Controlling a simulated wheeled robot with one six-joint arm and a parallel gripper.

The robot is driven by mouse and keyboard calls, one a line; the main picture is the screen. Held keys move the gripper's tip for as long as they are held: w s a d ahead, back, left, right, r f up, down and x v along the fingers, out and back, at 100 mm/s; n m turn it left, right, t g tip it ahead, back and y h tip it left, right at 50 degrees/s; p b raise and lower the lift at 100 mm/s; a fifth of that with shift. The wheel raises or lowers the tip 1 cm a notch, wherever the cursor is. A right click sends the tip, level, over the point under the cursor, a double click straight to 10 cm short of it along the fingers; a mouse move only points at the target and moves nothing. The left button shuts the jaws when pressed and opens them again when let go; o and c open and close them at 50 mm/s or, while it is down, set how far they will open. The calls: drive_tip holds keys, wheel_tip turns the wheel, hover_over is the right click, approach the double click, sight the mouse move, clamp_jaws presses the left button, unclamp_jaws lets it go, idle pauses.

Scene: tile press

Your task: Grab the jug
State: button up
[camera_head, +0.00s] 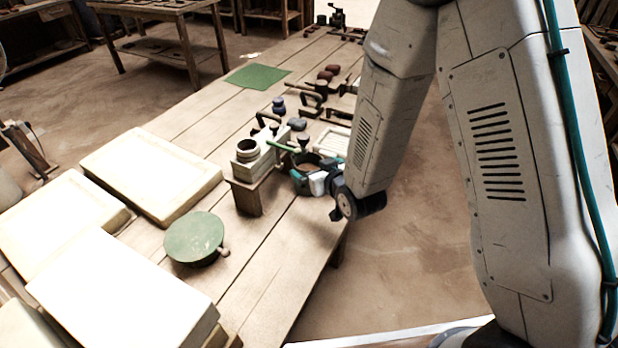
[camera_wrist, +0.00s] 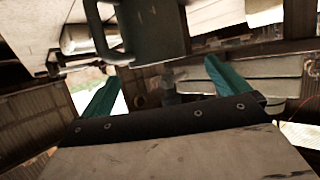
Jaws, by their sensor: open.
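A dark grey-green vessel with a loop handle on its left, which I take to be the jug (camera_wrist: 158,32), hangs into the top of the wrist view and is cut off by the frame. My gripper (camera_wrist: 160,70) is open, with its two teal fingers apart below the vessel in the picture. Nothing shows clamped between them. In the head view my gripper (camera_head: 316,182) is low at the table's right edge, beside a round dark-rimmed opening that is probably the jug's top. My arm and gripper partly hide it there.
A pale pot on a block (camera_head: 250,150) stands on a small wooden stand (camera_head: 248,195) just left of my gripper. Several pale slabs (camera_head: 150,172) and a round green-topped object (camera_head: 194,237) lie nearer. Tools crowd the table behind. Open floor (camera_head: 400,270) is to the right.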

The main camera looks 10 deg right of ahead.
sight(302, 157)
drive_tip(key=x, duration=0.6)
drive_tip(key=shift+w+d+f, duration=0.1)
drive_tip(key=shift+w+f, duration=0.05)
drive_tip(key=shift+w, duration=0.1)
drive_tip(key=shift+c, duration=0.3)
drive_tip(key=c, duration=2)
drive_tip(key=shift+c, duration=0.4)
